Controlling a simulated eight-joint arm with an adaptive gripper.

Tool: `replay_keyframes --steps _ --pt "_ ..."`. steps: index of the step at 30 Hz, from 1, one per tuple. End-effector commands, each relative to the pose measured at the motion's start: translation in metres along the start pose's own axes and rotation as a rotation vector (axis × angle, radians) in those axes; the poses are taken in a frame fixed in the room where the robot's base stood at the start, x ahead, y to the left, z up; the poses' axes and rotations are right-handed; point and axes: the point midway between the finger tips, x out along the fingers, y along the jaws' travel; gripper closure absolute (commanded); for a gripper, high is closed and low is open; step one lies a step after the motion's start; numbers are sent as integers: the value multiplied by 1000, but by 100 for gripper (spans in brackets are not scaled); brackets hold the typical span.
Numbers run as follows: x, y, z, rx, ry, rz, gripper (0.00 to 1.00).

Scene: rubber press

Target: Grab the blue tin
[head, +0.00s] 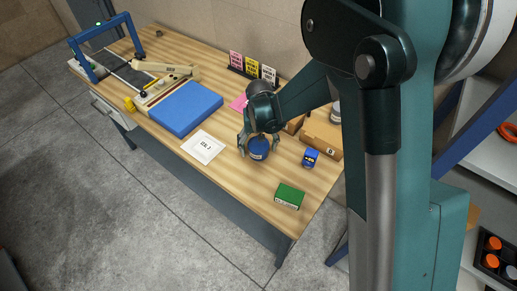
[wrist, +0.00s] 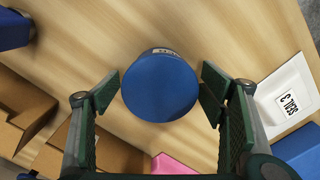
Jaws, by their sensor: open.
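The blue tin (head: 258,149) stands on the wooden table, right of a white label plate. In the wrist view the round blue top of the tin (wrist: 160,87) shows from above, with a pale label on its side. My gripper (head: 259,151) is over the tin with its fingers spread, one on each side. In the wrist view my gripper (wrist: 160,90) is open, with the tin between the pads and a narrow gap at each side. Whether a pad touches the tin lower down cannot be told.
The white plate (head: 203,147) and a blue slab (head: 186,107) lie to the left. Bare table lies in front.

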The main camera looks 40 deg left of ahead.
Motion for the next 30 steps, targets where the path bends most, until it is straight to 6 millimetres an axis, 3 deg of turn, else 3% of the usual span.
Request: replay_keyframes --steps 10,19,30 --pt "0 0 0 0 0 0 31" --pt "0 0 0 0 0 0 70" --pt "-3 0 0 0 0 0 70"
